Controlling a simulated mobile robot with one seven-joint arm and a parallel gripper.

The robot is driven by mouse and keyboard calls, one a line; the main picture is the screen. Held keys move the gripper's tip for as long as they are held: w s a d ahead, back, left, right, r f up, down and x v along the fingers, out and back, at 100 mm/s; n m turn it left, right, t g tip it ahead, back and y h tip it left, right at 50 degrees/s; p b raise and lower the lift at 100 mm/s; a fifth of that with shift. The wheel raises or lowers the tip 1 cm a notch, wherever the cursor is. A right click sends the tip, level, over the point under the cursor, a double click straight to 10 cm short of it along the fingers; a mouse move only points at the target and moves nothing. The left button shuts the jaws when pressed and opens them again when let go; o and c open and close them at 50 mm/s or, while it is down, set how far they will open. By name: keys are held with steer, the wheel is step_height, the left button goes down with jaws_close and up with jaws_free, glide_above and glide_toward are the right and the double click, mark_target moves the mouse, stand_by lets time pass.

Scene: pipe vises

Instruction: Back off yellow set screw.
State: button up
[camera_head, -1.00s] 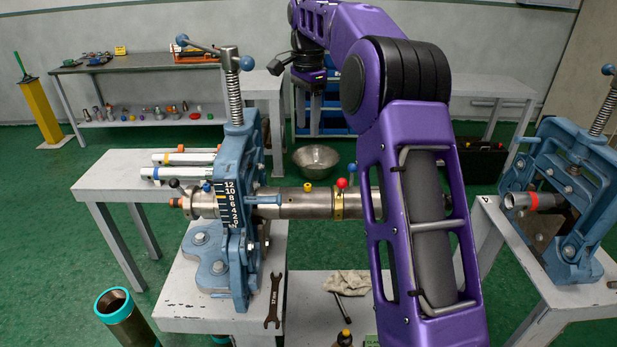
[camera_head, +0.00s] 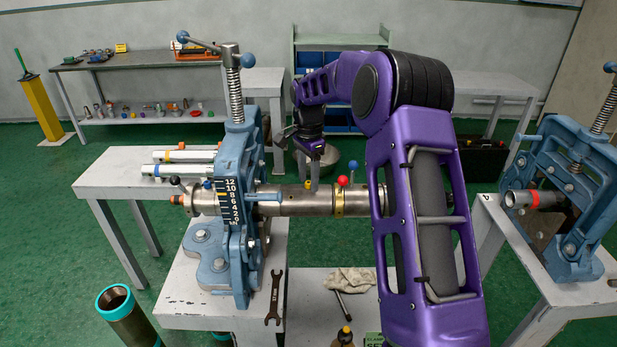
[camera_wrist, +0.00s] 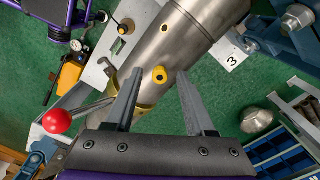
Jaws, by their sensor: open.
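The yellow set screw (camera_head: 309,184) stands on top of the steel pipe (camera_head: 290,208) clamped in the blue vise. In the wrist view the yellow set screw (camera_wrist: 160,75) shows a dark socket and lies between my two fingertips in the picture. My gripper (camera_wrist: 160,80) is open, with one finger on each side of the screw and no visible contact. In the head view my gripper (camera_head: 314,178) points down at the pipe, close to the screw. How far above the screw the tips are is hard to tell.
A red ball knob (camera_head: 342,181) on a lever stands right of the screw, by a yellow collar (camera_head: 339,206). The blue vise (camera_head: 237,175) with its tall screw stands left. A wrench (camera_head: 273,298) and a rag (camera_head: 350,280) lie on the benches below.

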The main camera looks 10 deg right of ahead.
jaws_close()
stand_by(0.3)
